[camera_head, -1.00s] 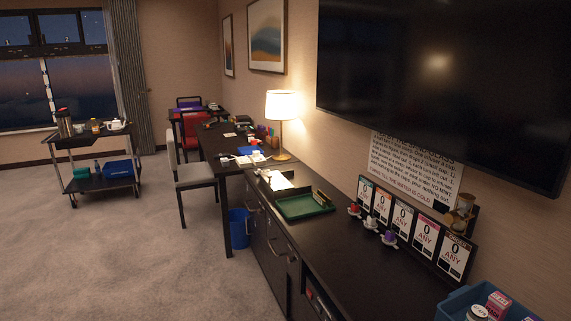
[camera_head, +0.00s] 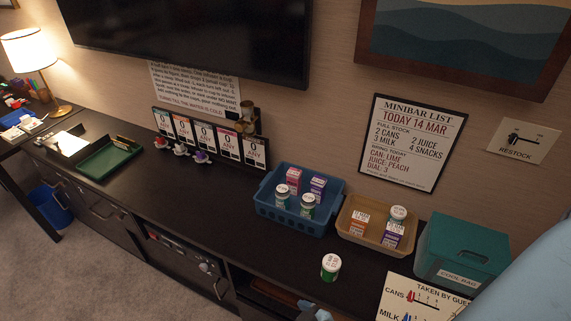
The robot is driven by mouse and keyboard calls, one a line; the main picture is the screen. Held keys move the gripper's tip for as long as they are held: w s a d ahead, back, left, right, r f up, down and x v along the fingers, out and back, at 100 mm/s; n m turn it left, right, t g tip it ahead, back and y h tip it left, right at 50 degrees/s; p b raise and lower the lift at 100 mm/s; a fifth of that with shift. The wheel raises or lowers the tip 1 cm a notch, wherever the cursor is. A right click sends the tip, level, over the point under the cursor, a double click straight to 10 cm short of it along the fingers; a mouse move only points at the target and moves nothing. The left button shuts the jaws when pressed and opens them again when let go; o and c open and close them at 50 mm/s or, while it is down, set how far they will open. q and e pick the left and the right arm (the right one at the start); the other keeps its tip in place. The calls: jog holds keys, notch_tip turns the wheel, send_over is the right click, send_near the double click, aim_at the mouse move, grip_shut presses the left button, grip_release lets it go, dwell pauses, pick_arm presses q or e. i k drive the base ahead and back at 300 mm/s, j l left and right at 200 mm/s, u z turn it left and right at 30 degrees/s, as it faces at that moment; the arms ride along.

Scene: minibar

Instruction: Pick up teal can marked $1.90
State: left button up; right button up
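Several short cans with white lids and green or teal sides show in the head view. One can (camera_head: 330,267) stands alone on the dark counter. Two more, a left can (camera_head: 282,196) and a right can (camera_head: 307,206), stand in the blue crate (camera_head: 266,208). Another can (camera_head: 398,214) is in the tan tray (camera_head: 352,236). Lid print is too small to read, so I cannot tell which is marked $1.90. A light-blue part of my arm covers the lower right corner.
Pink and purple cartons share the crate; orange and purple cartons share the tray. A teal cool bag box (camera_head: 463,250) stands at right, behind a "taken by guest" board (camera_head: 420,297). A minibar list (camera_head: 411,143) hangs above. Counter left of the crate is mostly clear.

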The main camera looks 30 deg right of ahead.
aim_at(282, 192)
jog(key=i+l+z, duration=0.1)
jog(key=z, duration=0.9)
